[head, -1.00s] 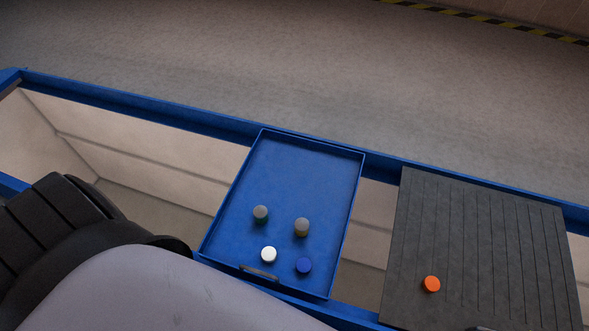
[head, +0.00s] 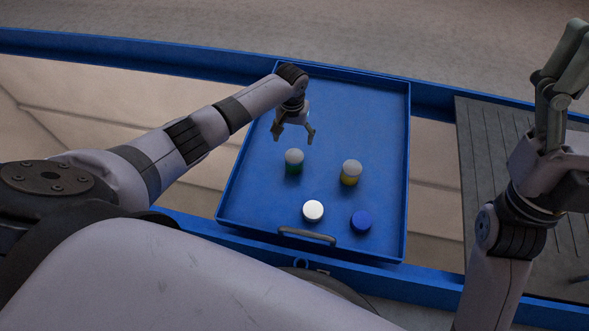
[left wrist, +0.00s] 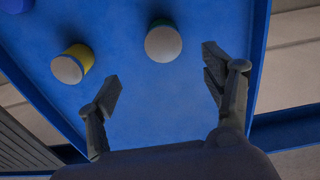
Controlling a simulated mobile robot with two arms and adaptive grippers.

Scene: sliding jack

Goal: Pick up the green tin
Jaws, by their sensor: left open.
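The green tin (head: 293,164) stands upright in the blue tray, with a pale top and green lower side. In the left wrist view the green tin (left wrist: 163,42) shows mostly its round top, just beyond the fingertips. My left gripper (head: 293,137) is open and empty over the tray, just behind and above the tin in the head view. Both open fingers of my left gripper (left wrist: 160,80) show in the wrist view, apart from the tin. My right gripper (head: 566,70) points upward at the right; its opening is unclear.
A yellow tin (head: 350,174) stands right of the green one; it also shows in the wrist view (left wrist: 73,64). A white round piece (head: 313,210) and a blue one (head: 361,222) sit nearer the tray handle (head: 307,236). The blue tray (head: 375,95) is clear at the back. A dark ribbed panel (head: 484,130) lies right.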

